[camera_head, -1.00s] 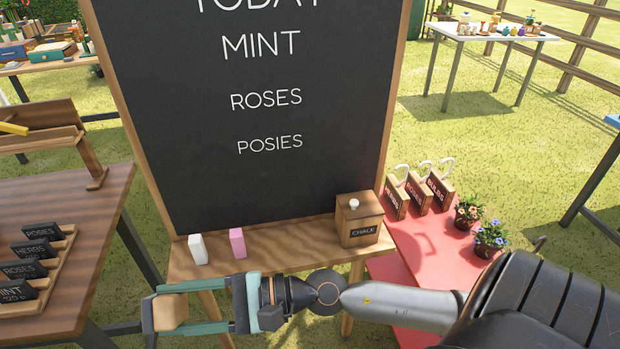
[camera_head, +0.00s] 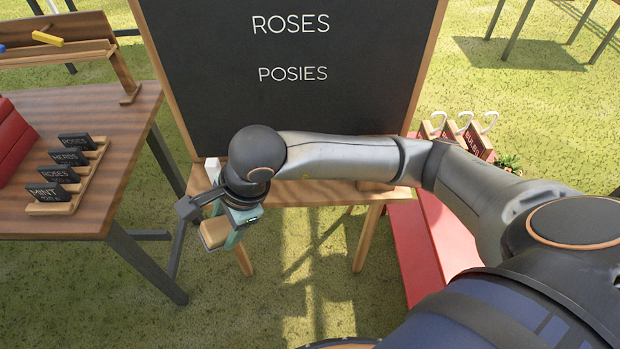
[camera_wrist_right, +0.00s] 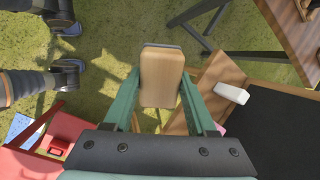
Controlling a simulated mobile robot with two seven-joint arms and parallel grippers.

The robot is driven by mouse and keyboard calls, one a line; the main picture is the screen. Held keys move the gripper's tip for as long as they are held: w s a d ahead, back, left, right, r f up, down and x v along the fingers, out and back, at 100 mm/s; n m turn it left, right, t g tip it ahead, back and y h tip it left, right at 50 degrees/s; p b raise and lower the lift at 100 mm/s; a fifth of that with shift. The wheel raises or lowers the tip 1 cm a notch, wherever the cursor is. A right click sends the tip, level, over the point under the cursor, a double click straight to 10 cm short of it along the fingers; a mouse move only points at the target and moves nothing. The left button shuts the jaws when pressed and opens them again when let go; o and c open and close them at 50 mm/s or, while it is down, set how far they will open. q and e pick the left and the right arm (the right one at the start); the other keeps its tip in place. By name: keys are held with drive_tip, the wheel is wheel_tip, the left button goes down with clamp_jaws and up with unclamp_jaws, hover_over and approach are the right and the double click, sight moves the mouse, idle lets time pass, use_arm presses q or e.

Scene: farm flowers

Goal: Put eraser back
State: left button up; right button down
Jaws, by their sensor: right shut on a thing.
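The eraser, a wooden block with a dark layer along one edge (camera_wrist_right: 162,80), is held between the teal fingers of my right gripper (camera_wrist_right: 160,98). In the head view the eraser (camera_head: 213,234) hangs in the air in front of the left part of the easel ledge (camera_head: 325,193), apart from it. My right gripper (camera_head: 226,232) points down there, and my right arm crosses in front of the board and hides much of the ledge. A white block (camera_head: 212,168) stands at the ledge's left end. My left gripper is not in view.
The chalkboard (camera_head: 300,110) rises behind the ledge. A brown table (camera_head: 95,120) at left holds a rack of name signs (camera_head: 62,208). The grass before the easel is clear.

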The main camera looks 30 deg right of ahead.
drive_tip(key=w+d+r+m+g+h, duration=0.35)
drive_tip(key=d+m, duration=0.25)
drive_tip(key=d, duration=0.4)
drive_tip(key=w+d+f, duration=0.1)
drive_tip(key=d+f, duration=0.1)
drive_tip(key=d, duration=0.2)
drive_tip(key=w+d+f+p, duration=0.1)
drive_tip(key=w+d+f, duration=0.1)
drive_tip(key=d, duration=0.2)
drive_tip(key=w+d+f+p, duration=0.1)
drive_tip(key=d+f, duration=0.2)
drive_tip(key=shift+w+d+f, duration=0.1)
drive_tip(key=shift+w+d, duration=0.05)
drive_tip(key=shift+d, duration=0.25)
drive_tip(key=shift+w+d+f, duration=0.15)
drive_tip(key=shift+d+f, duration=0.25)
drive_tip(key=shift+f, duration=0.1)
drive_tip(key=shift+w+d+f+p, duration=0.1)
drive_tip(key=shift+d+f+p, duration=0.1)
drive_tip(key=shift+f, duration=0.75)
drive_tip(key=shift+d+f+p, duration=0.1)
drive_tip(key=shift+f+p, duration=0.05)
drive_tip(key=shift+f, duration=0.8)
drive_tip(key=shift+c, duration=1)
unclamp_jaws()
drive_tip(key=shift+r, duration=0.1)
